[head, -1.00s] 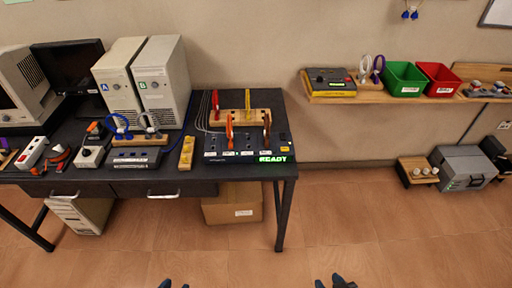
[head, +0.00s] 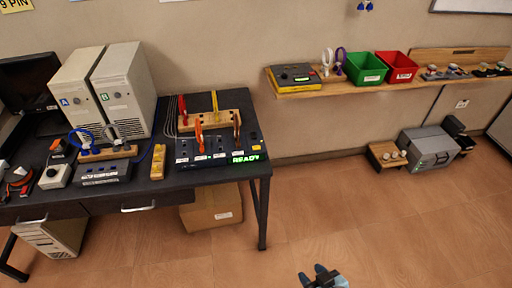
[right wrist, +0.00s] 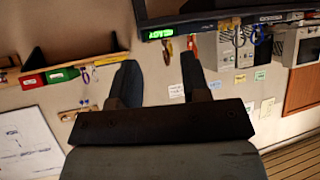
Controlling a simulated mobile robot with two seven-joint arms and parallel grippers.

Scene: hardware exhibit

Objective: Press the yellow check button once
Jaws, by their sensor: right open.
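The black test panel (head: 208,160) sits at the right end of the dark workbench, with a lit green READY display (head: 245,157) on its front edge. A small yellow button (head: 256,147) is at the panel's right end, just above the display. My right gripper (head: 318,274) is low at the bottom of the head view, over the floor, right of the bench and well apart from the button. In the right wrist view its two fingers (right wrist: 160,82) are spread with nothing between them. The READY display shows there too (right wrist: 157,34); I cannot make out the button. My left gripper is not in view.
Left are two computer towers (head: 123,80) and a yellow-topped block (head: 158,162). A wall shelf (head: 345,84) holds green and red bins.

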